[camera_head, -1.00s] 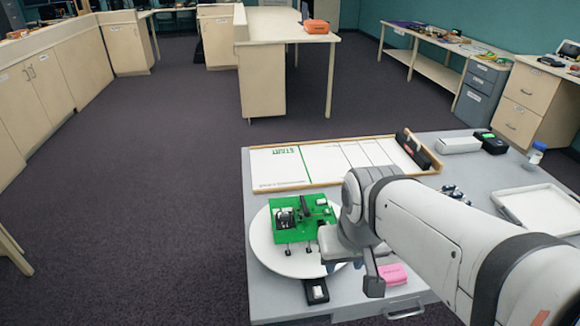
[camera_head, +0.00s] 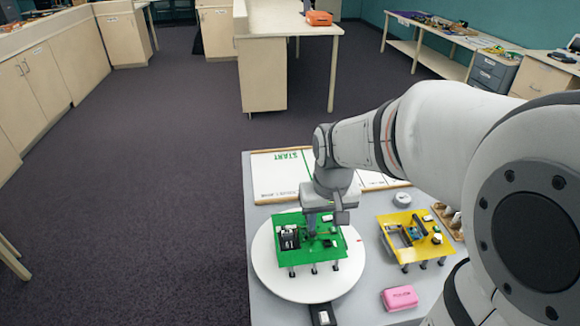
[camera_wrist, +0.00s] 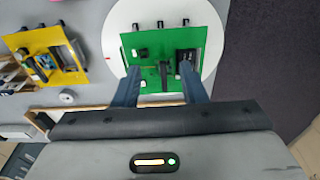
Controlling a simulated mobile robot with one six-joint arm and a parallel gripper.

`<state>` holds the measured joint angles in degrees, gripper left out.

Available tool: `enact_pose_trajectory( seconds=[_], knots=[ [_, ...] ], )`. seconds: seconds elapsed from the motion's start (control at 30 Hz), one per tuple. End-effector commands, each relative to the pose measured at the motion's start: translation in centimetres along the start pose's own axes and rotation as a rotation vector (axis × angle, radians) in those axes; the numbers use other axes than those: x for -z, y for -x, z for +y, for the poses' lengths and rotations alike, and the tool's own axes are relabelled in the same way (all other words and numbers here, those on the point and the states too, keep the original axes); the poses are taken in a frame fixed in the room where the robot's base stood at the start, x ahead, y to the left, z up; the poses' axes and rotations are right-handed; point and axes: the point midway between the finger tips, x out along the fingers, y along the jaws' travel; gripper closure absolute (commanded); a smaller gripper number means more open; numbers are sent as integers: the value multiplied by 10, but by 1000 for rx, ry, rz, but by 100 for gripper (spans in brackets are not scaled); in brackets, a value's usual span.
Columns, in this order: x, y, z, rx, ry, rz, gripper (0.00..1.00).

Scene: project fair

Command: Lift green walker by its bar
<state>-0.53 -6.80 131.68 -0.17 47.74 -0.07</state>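The green walker (camera_head: 303,256), a flat green board on short dark legs, stands on a round white disc (camera_head: 262,265). The green walker (camera_wrist: 142,84) and the disc (camera_wrist: 113,42) also show in the wrist view. A dark bar (camera_wrist: 164,74) stands up near the middle of the board. My gripper (camera_head: 318,222) is right above the board, pointing down. In the wrist view my gripper (camera_wrist: 160,68) is open, with one finger on each side of the bar and a gap to both. Whether the fingertips are level with the bar is unclear.
A yellow walker (camera_head: 428,252) stands to the right of the disc. A pink box (camera_head: 400,298) lies in front of it. A black and white block (camera_head: 323,314) sits at the disc's front edge. The START track board (camera_head: 270,175) lies behind.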

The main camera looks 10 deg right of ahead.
Motion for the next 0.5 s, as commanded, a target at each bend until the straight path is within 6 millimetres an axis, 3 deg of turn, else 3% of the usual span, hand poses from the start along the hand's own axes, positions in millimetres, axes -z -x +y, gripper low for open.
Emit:
enact_pose_trajectory(
  seconds=[0.1,0.2,0.33,0.5],
  knots=[
    [37,-17,3,0,-4,-48,62],
    [61,-37,4,1,-5,-79,62],
    [83,-60,6,2,-6,-108,62],
    [96,-80,7,2,-7,-126,62]
  ],
)
